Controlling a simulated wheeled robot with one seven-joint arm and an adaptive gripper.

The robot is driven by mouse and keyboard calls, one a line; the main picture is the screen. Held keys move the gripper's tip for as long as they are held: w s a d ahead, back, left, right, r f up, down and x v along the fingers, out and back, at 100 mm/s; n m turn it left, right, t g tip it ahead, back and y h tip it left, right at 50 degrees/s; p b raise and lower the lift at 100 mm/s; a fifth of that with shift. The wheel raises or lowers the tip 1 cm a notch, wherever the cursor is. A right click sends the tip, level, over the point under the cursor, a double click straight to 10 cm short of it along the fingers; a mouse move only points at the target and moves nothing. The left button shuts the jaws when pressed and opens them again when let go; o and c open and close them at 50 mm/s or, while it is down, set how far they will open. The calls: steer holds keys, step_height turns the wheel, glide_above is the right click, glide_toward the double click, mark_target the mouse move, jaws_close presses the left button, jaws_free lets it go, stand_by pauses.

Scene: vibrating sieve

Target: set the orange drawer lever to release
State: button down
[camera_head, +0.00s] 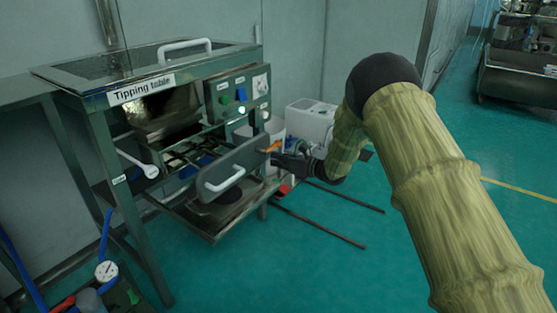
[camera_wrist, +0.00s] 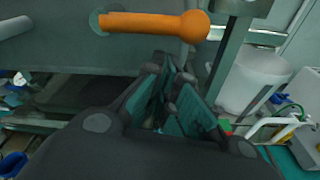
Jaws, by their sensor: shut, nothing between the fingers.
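The orange drawer lever (camera_wrist: 150,25) runs about level across the top of the wrist view, with its round knob at the right end. In the head view the lever (camera_head: 272,146) shows small at the right edge of the grey drawer front (camera_head: 235,168). My gripper (camera_head: 282,163) is beside the drawer's right edge, just below the lever. In the wrist view my gripper (camera_wrist: 178,85) is shut and empty, with its fingers below the knob. I cannot tell whether a fingertip touches the lever. The lever's pivot is at its left end.
The drawer's white handle (camera_head: 224,181) faces forward. The tipping table (camera_head: 150,90) has a button panel (camera_head: 238,95) above the drawer. A white bucket (camera_wrist: 255,80) and a white container (camera_head: 311,122) stand to the right. Dark rails (camera_head: 320,228) lie on the green floor.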

steer(key=s+d+f+p, duration=0.1)
steer(key=s+d+p, duration=0.1)
steer(key=s+d, duration=0.5)
steer(key=s+d+f+m+h, duration=0.45)
steer(key=s+f+m, duration=0.45)
steer(key=f+m, duration=0.25)
steer(key=s+d+f+m+h, duration=0.45)
steer(key=s+f+m, duration=0.35)
steer(key=f+m, duration=0.35)
steer(key=s+d+f+m+g+h, duration=0.1)
steer(key=s+d+f+m+g, duration=0.15)
steer(key=s+m, duration=0.6)
steer(key=s+d+f+m+g+h, duration=0.1)
steer(key=s+f+m+g+h, duration=0.2)
steer(key=s, duration=1.1)
steer(key=s+d+f+m+g, duration=0.15)
steer(key=s+f+m, duration=0.4)
steer(key=s, duration=0.55)
steer(key=s+d+r+m+g, duration=0.15)
steer(key=s+m, duration=0.35)
steer(key=s, duration=0.5)
step_height(320, 180, up, 34)
steer(key=p, duration=3.3)
steer(key=shift+g+h+p, duration=0.3)
steer(key=shift+g+p, duration=0.05)
